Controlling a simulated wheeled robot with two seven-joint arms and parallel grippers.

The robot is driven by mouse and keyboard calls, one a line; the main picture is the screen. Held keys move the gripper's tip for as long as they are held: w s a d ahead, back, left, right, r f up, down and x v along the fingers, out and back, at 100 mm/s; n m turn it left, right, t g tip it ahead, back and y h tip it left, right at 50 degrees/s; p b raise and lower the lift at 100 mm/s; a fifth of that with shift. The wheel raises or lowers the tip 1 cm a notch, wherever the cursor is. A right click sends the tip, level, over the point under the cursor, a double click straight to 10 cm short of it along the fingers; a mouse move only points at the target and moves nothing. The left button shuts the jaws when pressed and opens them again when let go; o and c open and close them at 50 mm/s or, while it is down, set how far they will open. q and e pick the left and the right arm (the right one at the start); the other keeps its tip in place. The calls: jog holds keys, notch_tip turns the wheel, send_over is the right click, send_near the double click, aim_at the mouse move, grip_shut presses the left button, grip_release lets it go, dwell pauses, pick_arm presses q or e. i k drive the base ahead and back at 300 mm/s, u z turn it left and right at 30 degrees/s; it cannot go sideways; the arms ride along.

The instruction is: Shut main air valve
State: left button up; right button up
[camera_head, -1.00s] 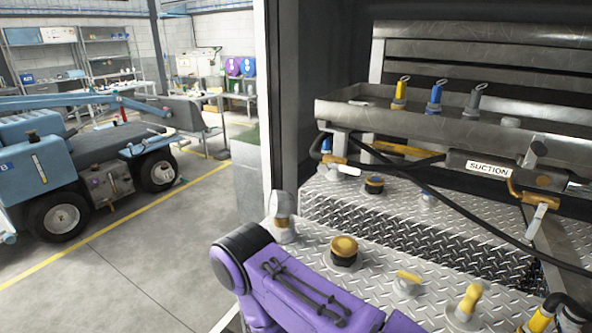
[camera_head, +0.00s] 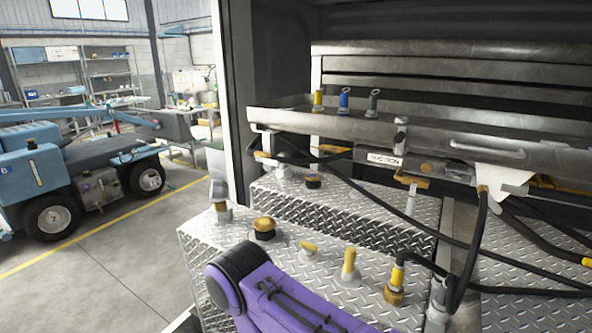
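No valve in the head view is labelled as the main air valve, so I cannot tell which one it is. An orange-yellow lever (camera_head: 411,181) sits below the SUCTION label (camera_head: 385,160) on the metal trough. Two more orange-yellow levers are under the trough, one at its left end (camera_head: 264,155) and one further right (camera_head: 335,149). A purple arm link of mine crosses the bottom of the view, hiding part of the tread-plate tank. Neither of my grippers is in view.
The tread-plate tank top (camera_head: 330,270) carries a brass cap (camera_head: 264,226) and yellow fittings (camera_head: 348,263). Black hoses (camera_head: 478,250) loop across the right side. A blue vehicle (camera_head: 75,180) stands at left, with open floor (camera_head: 130,265) between.

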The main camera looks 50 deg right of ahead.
aim_at(270, 162)
jog(key=z, duration=1.05)
